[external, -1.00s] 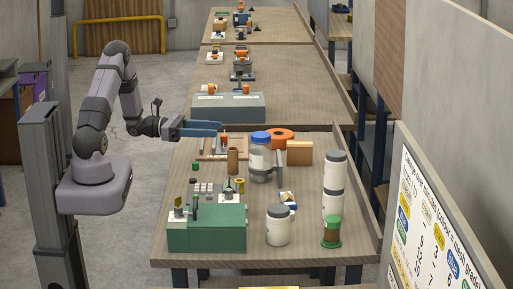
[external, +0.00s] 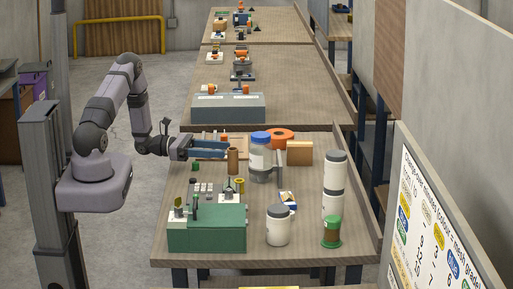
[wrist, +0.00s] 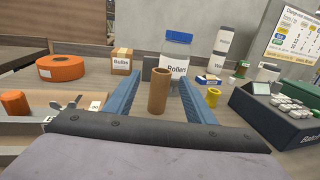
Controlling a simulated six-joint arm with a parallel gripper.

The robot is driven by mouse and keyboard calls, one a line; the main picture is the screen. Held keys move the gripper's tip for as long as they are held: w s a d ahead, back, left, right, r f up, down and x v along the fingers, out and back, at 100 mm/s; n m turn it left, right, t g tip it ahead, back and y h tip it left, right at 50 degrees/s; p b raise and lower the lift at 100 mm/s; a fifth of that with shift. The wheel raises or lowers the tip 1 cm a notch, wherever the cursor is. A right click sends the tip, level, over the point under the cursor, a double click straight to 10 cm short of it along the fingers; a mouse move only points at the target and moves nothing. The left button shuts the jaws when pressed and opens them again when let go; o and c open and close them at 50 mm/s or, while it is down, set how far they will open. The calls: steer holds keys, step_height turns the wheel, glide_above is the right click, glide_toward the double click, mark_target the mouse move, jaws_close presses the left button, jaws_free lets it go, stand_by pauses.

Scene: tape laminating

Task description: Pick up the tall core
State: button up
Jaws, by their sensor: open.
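The tall core (external: 233,161) is a brown upright tube standing on the bench. In the wrist view the tall core (wrist: 159,90) stands between the two blue fingers, with its hollow top showing. My gripper (external: 226,149) is open and level, its fingers reaching right toward the core's upper part. In the wrist view my gripper (wrist: 160,85) has one finger on each side of the core, with a gap on both sides.
A blue-lidded jar (external: 260,155) stands just right of the core. An orange roll (external: 279,134) and a cardboard box (external: 299,153) lie behind it. A green machine (external: 206,228), a white jar (external: 278,226) and a stack of white jars (external: 334,185) stand nearer the front.

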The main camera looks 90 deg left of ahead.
mark_target(233, 152)
steer(key=shift+w+d+p, duration=0.15)
steer(key=shift+w+p, duration=0.2)
steer(key=shift+w, duration=0.05)
steer(key=shift+w+d+f+p, duration=0.15)
steer(key=shift+w+p, duration=0.15)
steer(key=shift+w, duration=0.4)
steer(key=shift+w+d+p, duration=0.2)
steer(key=shift+w+p, duration=0.05)
steer(key=shift+w, duration=0.45)
steer(key=shift+w+d+f+p, duration=0.15)
steer(key=shift+w+p, duration=0.15)
steer(key=shift+w, duration=0.4)
steer(key=shift+r, duration=0.1)
steer(key=shift+c, duration=0.4)
steer(key=c, duration=1)
